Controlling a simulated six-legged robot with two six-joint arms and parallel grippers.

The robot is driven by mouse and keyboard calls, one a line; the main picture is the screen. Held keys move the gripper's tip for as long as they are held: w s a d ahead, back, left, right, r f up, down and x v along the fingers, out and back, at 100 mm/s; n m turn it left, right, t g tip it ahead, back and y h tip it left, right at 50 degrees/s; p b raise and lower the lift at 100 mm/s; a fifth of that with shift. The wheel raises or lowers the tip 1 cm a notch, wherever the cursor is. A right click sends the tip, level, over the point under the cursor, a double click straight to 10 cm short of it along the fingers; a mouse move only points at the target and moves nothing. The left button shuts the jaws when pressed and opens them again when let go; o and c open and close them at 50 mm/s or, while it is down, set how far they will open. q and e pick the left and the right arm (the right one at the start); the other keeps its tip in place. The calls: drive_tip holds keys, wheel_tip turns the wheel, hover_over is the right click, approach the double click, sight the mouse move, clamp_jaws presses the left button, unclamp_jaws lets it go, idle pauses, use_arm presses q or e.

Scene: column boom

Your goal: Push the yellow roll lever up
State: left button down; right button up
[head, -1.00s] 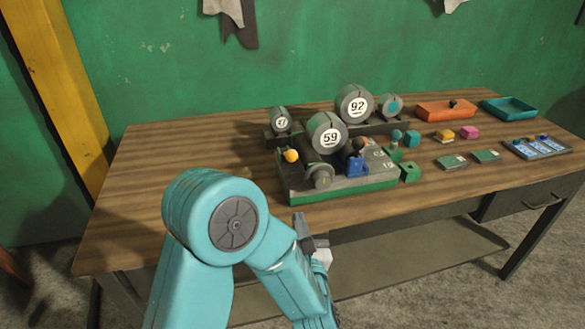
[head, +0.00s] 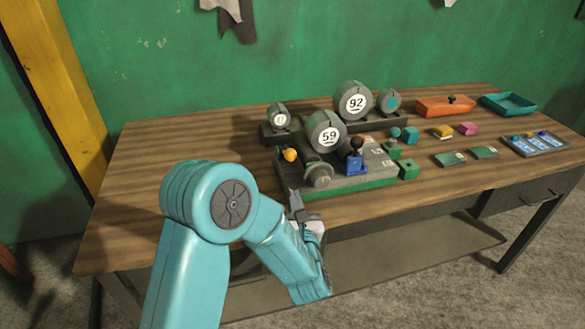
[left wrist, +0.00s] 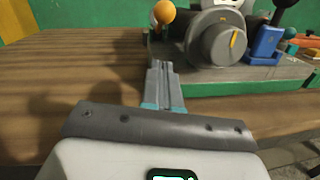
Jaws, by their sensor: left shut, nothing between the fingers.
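The yellow roll lever shows as a yellow-orange ball knob (head: 290,155) at the left end of the green-and-grey control box (head: 350,187) on the table. It also shows in the left wrist view (left wrist: 164,12), above and just beyond my fingertips. My left gripper (head: 297,198) is shut and empty, in front of the box's left front corner and below the knob. In the left wrist view its closed fingers (left wrist: 160,66) point toward the box, apart from the knob. The knob's stem is mostly hidden. My right gripper is not in view.
Beside the knob are a grey dial (head: 319,175) and a blue lever base (head: 356,162) with a black knob. Round gauges (head: 326,132) stand behind. Green blocks, trays and cards lie to the right. The wooden table (head: 150,190) is clear at left.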

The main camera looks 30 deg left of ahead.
sight(290, 155)
use_arm(q)
drive_tip(key=p+x, duration=0.1)
drive_tip(key=x, duration=0.3)
drive_tip(key=shift+r, duration=0.15)
drive_tip(key=w+r, duration=0.1)
drive_tip(key=a+r+p, duration=0.1)
drive_tip(key=shift+w+r, duration=0.25)
drive_tip(key=shift+w, duration=0.1)
drive_tip(key=shift+w+a+p, duration=0.2)
drive_tip(key=shift+w+p, duration=0.05)
drive_tip(key=shift+p, duration=0.05)
drive_tip(key=shift+r, duration=0.15)
